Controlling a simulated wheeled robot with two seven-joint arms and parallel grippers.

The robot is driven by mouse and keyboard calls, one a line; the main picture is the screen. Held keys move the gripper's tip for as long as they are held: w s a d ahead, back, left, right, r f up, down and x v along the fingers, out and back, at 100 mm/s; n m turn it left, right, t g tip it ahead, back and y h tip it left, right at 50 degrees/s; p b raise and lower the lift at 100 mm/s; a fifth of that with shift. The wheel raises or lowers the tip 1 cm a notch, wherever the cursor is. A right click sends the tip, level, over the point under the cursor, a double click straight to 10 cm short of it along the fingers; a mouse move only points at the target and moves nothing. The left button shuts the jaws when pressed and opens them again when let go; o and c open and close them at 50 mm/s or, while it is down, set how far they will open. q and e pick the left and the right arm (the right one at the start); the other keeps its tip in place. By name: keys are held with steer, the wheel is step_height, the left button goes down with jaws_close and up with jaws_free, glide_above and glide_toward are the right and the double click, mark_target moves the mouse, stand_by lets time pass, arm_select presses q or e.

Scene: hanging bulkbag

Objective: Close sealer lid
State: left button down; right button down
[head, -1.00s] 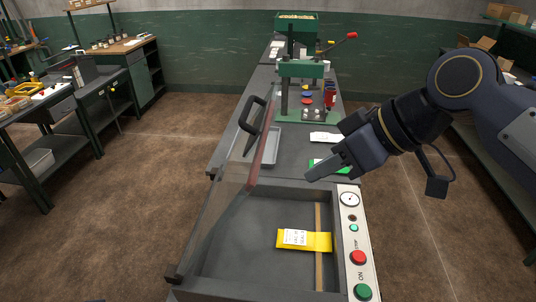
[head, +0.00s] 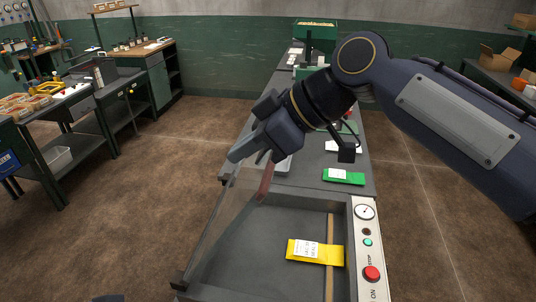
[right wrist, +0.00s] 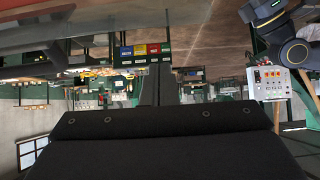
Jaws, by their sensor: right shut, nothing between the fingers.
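The sealer (head: 187,283) stands at the front of the bench with its chamber open. A yellow pouch (head: 302,249) with a white label lies in the chamber, across a tan bar (head: 330,227). The clear lid (head: 232,215) stands raised along the left side, with a reddish-brown strip (head: 266,184) on its edge. My right gripper (head: 236,157) is shut and empty, at the lid's upper far edge. It hides the black lid handle; I cannot tell whether it touches the lid.
The control panel (head: 368,245) with a gauge and buttons runs along the sealer's right side. A green pouch (head: 344,177) lies on the bench behind the chamber. A green-topped machine (head: 316,32) stands farther back. Floor is clear left of the bench.

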mark_target(268, 171)
steer(key=d, duration=0.1)
steer(key=d+f, duration=0.1)
steer(key=d, duration=0.1)
steer(key=shift+s+d+f, duration=0.2)
steer(key=shift+s+f, duration=0.05)
steer(key=shift+s, duration=0.1)
steer(key=shift+f, duration=0.2)
steer(key=shift+d, duration=0.15)
